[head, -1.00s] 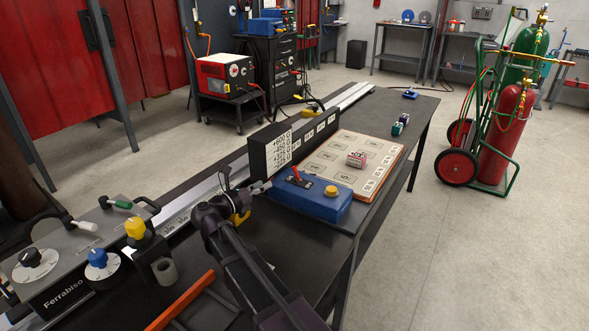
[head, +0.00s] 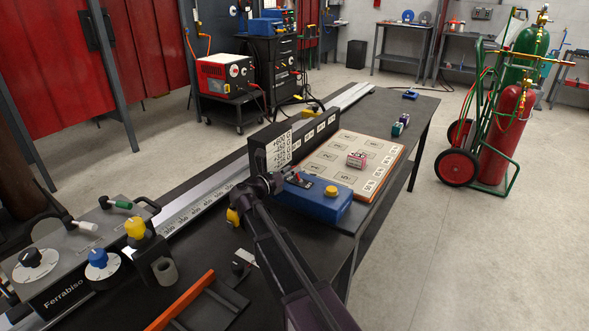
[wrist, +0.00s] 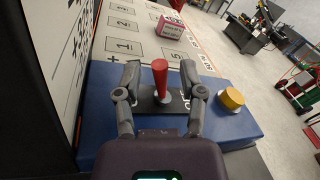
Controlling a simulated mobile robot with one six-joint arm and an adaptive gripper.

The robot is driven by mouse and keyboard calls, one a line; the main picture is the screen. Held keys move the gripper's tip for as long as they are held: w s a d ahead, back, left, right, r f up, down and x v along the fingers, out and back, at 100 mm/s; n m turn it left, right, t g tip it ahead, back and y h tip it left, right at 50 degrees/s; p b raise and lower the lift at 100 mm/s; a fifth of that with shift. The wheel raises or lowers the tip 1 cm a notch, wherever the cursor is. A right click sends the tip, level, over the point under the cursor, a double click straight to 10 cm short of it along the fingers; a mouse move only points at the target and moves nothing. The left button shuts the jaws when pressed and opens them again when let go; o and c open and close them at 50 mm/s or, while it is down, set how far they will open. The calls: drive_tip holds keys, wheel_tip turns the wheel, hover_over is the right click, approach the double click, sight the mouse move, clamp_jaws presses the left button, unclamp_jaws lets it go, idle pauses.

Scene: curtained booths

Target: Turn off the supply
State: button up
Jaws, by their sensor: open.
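The supply is a blue box (head: 322,207) on the dark bench, with a yellow knob (head: 331,191) on top. In the wrist view, a red lever (wrist: 160,78) stands up from a dark plate (wrist: 153,108) on the blue box (wrist: 110,75). The plate bears lettering, partly hidden by a finger. My gripper (wrist: 160,80) is open, with one finger on each side of the lever and gaps visible between. The yellow knob (wrist: 231,99) is right of the right finger. In the head view my gripper (head: 289,180) is over the left end of the box and hides much of the lever.
A black upright panel with a white number card (head: 279,152) stands close left of my gripper. Behind the box lies a board with marked squares (head: 325,150), holding a pink-and-white block (head: 357,160). A long scale rail (head: 200,206) runs along the bench.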

drive_tip(key=shift+x, duration=0.85)
clamp_jaws()
